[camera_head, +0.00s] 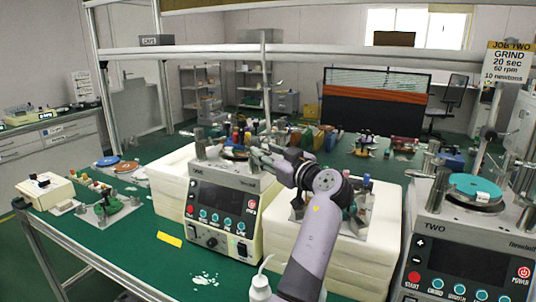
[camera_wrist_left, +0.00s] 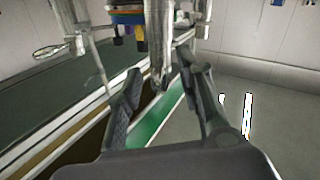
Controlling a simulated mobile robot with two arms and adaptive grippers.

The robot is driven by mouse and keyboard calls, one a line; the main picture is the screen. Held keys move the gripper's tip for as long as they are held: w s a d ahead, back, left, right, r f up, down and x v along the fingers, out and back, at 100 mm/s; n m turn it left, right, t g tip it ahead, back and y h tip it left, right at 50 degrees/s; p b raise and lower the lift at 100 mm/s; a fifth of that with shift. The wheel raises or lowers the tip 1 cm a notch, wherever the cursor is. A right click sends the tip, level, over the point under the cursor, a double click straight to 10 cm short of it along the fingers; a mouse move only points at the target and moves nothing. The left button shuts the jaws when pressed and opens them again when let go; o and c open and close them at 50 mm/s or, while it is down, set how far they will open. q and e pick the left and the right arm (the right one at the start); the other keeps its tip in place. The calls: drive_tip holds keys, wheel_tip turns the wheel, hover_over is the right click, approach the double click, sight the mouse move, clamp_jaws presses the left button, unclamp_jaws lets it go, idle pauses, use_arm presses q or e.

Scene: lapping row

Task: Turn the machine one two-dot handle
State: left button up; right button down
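Machine one (camera_head: 222,195) is the white box with a dark control panel, left of centre in the head view. Metal posts, including one at its left (camera_head: 200,146), stand on its top; my gripper partly hides the top's right side. No dot marks are readable, so I cannot tell which part is the two-dot handle. My left gripper (camera_head: 262,153) is at the top right of machine one, pointing left. In the left wrist view my gripper (camera_wrist_left: 160,78) has its fingers spread, with a metal post (camera_wrist_left: 159,40) showing beyond and between them; contact is unclear. My right gripper is out of view.
Machine two (camera_head: 470,245) with a teal disc (camera_head: 474,187) stands at the right. A white block (camera_head: 340,245) stands beside machine one under my arm. A metal rail (camera_head: 300,50) crosses above. A white bottle (camera_head: 260,289) is at the front. Small parts lie on the green bench at left.

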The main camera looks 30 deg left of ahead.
use_arm(q)
wheel_tip(320, 180, up, 10)
idle(0.4)
drive_tip(key=shift+c, duration=0.3)
